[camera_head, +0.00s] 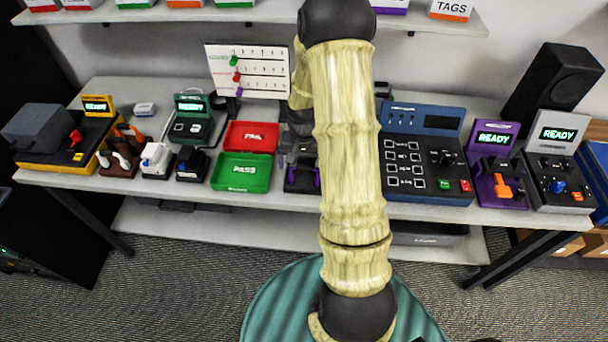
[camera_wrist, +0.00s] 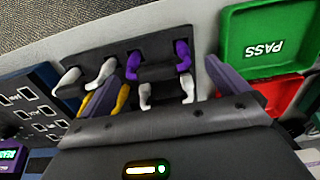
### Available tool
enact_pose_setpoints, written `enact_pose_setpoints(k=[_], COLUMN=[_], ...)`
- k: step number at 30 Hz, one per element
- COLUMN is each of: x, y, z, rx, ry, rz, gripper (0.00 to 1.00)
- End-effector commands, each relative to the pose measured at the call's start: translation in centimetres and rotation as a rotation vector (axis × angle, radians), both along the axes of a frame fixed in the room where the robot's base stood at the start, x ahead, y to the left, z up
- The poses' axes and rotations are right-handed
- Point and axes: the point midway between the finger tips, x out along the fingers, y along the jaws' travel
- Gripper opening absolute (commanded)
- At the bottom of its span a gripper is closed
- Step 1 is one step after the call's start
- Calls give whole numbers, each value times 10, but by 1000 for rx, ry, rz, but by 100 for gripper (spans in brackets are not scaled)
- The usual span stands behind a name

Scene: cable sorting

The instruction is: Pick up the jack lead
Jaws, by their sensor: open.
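A dark rack (camera_wrist: 160,58) in the wrist view holds several lead ends. A yellow piece (camera_wrist: 122,98) shows beside the left finger. I cannot tell which of these is the jack lead. My gripper (camera_wrist: 150,84) is open, its two fingers spread over the near side of the rack, with nothing seen gripped. In the head view the rack (camera_head: 302,178) is partly hidden by my arm, and the gripper is mostly hidden.
A green PASS tray (camera_head: 241,184) and a red FAIL tray (camera_head: 250,136) lie left of the rack. A blue test panel (camera_head: 425,155) stands to its right. Further right are purple (camera_head: 497,165) and grey (camera_head: 553,165) testers. A board (camera_head: 250,70) stands behind.

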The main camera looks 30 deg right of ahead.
Motion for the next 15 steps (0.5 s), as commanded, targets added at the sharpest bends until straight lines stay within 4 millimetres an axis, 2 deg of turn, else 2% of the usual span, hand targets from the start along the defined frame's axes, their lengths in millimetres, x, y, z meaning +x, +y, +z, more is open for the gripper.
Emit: enact_pose_setpoints(k=[8, 15], x=[0, -2], y=[-1, -3], z=[-1, -23], rx=[0, 1], ry=[1, 4], rz=[-1, -2], gripper=[100, 100])
